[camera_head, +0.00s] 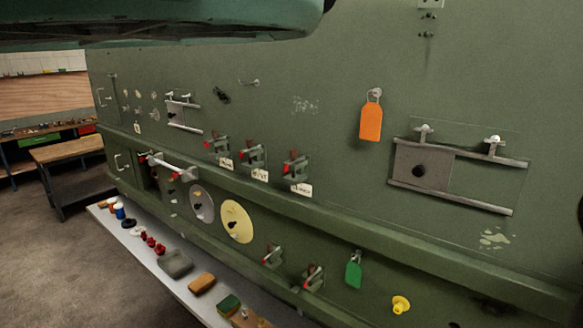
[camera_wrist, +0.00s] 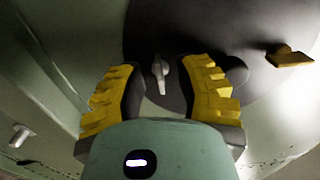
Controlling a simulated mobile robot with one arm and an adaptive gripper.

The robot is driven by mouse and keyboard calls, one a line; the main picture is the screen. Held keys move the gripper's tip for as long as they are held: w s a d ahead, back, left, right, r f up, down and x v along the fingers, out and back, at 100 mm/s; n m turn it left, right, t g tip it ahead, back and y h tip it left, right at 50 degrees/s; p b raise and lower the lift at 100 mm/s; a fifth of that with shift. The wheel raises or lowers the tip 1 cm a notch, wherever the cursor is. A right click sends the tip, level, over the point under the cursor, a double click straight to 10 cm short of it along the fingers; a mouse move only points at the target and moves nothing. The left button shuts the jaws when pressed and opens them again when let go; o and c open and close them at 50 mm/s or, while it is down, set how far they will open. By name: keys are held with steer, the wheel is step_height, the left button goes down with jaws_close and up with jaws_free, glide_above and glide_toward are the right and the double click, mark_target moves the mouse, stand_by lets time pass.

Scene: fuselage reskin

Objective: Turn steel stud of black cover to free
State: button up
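The black cover (camera_wrist: 192,28) is a dark round disc on the green skin, filling the upper middle of the wrist view. Its steel stud (camera_wrist: 160,75) is a small, bright wing-shaped piece, standing nearly upright in the picture. My gripper (camera_wrist: 160,82) is open, with one yellow ribbed finger on each side of the stud. Dark gaps show between the stud and both fingers, and I cannot judge the depth between them. A yellow tab (camera_wrist: 290,57) sits on the right of the cover. The lower part of the cover is hidden behind my gripper. I cannot make out the black cover or my gripper in the head view.
A green panel wall holds red-handled latches (camera_head: 252,155), a grey disc (camera_head: 201,203), a yellow disc (camera_head: 236,221), an orange tag (camera_head: 371,121) and a railed sliding plate (camera_head: 422,166). A shelf (camera_head: 150,255) with loose parts runs below. A metal peg (camera_wrist: 20,135) protrudes at lower left in the wrist view.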

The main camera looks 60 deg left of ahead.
jaws_close()
steer(key=shift+f+n+b, duration=0.15)
steer(key=shift+n+b, duration=0.25)
steer(key=shift+b, duration=0.4)
steer(key=n+b, duration=0.8)
steer(key=b, duration=0.9)
steer(key=n+b, duration=0.7)
steer(key=b, duration=1)
steer(key=shift+a+f+n, duration=0.1)
steer(key=shift+f+n, duration=0.1)
steer(key=shift+n, duration=0.2)
steer(key=shift+r+n+b, duration=0.2)
steer(key=shift+n+b, duration=0.5)
steer(key=shift+b, duration=0.25)
steer(key=shift+r, duration=0.1)
